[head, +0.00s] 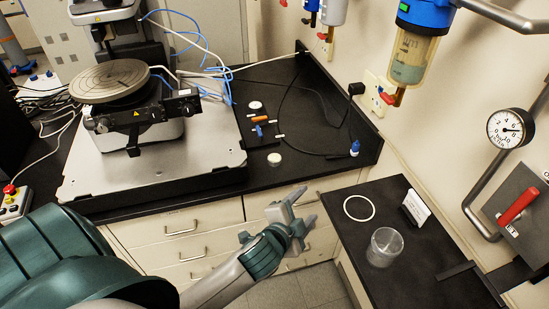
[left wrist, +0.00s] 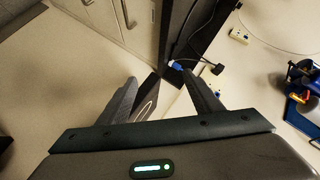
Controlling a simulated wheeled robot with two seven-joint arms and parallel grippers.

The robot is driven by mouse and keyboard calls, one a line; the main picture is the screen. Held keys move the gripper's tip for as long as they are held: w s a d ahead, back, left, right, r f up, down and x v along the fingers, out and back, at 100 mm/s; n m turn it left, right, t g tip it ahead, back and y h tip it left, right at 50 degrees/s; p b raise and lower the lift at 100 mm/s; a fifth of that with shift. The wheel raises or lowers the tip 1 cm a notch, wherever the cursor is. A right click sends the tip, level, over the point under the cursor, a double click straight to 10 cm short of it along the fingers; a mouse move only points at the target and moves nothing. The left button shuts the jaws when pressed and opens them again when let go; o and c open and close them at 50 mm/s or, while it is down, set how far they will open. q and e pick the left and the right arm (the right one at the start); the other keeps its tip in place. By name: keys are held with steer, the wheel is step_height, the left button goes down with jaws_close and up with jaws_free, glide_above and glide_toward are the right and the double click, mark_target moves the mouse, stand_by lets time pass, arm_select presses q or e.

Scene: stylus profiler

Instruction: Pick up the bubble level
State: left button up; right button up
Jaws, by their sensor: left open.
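I cannot tell for sure which object is the bubble level. A small pale round disc (head: 274,158) lies near the front of the black counter in the head view. Another small round white piece (head: 255,105) lies farther back; either could be it. My left gripper (head: 302,207) is open and empty in front of the counter, to the right of and nearer than the pale disc, clear of it. In the left wrist view its two spread fingers (left wrist: 160,97) show nothing held. Neither round piece can be made out there. My right gripper is out of view.
A screwdriver-like orange and blue tool (head: 259,124) lies between the round pieces. The profiler's base plate (head: 215,150) is at left. The right bench holds a white ring (head: 359,208) and a clear beaker (head: 384,247).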

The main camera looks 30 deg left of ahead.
arm_select(q)
steer(key=w+d+r+m+t+h, duration=0.3)
steer(key=w+d+r+m+h, duration=0.15)
steer(key=r+m, duration=0.3)
steer(key=w+d+r+m+t+h, duration=0.3)
steer(key=w+d+r+m, duration=0.3)
steer(key=r, duration=0.3)
steer(key=w+d+r+m+g+h, duration=0.1)
steer(key=d+m+g+h, duration=0.35)
steer(key=m, duration=0.65)
steer(key=d+r+m+g+h, duration=0.1)
steer(key=d+m+g+h, duration=0.2)
steer(key=m+g+h, duration=0.55)
steer(key=w+a+f+m+g+y, duration=0.4)
steer(key=a+f+m+y, duration=0.7)
steer(key=m, duration=0.4)
steer(key=a+r+m+g+y, duration=0.1)
steer(key=a+r+y, duration=0.1)
steer(key=a, duration=0.7)
steer(key=a+r+y, duration=0.1)
steer(key=a+y, duration=0.3)
steer(key=a, duration=0.5)
steer(key=a+r+m+g+y, duration=0.1)
steer(key=a+r+y, duration=0.1)
steer(key=a, duration=0.7)
steer(key=shift+w+a+r+m+g+y, duration=0.3)
steer(key=shift+a+y, duration=0.1)
steer(key=shift+y, duration=0.15)
